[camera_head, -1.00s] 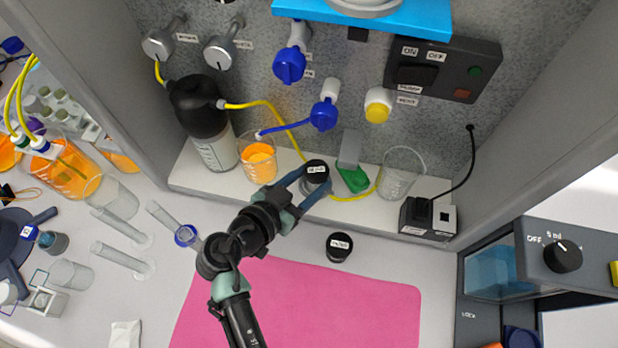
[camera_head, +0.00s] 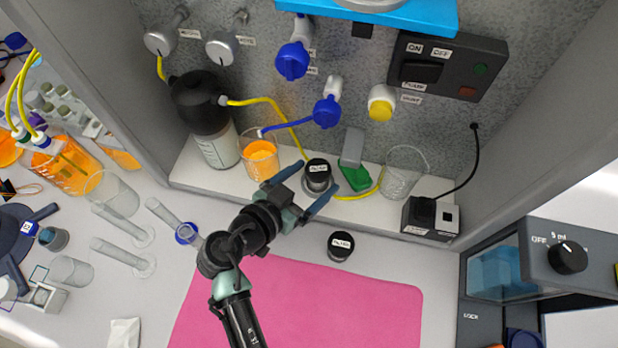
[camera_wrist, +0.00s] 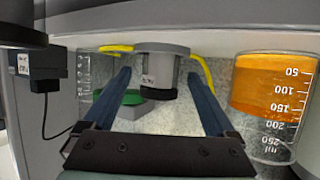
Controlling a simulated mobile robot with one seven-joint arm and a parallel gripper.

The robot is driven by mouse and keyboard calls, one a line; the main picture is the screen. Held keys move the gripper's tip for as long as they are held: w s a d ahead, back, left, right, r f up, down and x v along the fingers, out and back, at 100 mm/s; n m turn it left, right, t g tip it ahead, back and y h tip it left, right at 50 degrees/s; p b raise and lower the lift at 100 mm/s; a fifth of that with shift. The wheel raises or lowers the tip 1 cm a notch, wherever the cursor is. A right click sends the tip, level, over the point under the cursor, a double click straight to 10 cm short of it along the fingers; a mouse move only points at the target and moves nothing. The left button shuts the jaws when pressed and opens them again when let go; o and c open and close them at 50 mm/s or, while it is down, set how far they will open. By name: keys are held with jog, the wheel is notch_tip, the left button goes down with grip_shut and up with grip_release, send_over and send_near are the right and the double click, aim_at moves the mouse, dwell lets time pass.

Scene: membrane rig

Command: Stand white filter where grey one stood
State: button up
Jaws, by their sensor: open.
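A black-capped filter (camera_head: 317,172) with a small label stands upright on a round grey seat (camera_head: 308,187) on the white ledge. My gripper (camera_head: 316,180) is open, with one finger on each side of this filter and a gap to each. In the wrist view, which looks upside down, the filter (camera_wrist: 159,80) hangs between the two spread fingers (camera_wrist: 165,92), with the grey seat (camera_wrist: 160,49) above it. A second black-capped, labelled piece (camera_head: 340,246) stands on the bench by the pink mat.
On the ledge, an orange-filled beaker (camera_head: 261,158) and a black-topped bottle (camera_head: 208,120) stand left of the filter. A green-footed piece (camera_head: 354,176), an empty beaker (camera_head: 402,172) and a black box (camera_head: 430,219) stand right. A yellow tube (camera_head: 287,124) runs behind. The pink mat (camera_head: 330,300) is clear.

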jog(key=b+v, duration=0.2)
jog(key=v, duration=1.1)
jog(key=shift+b, duration=0.3)
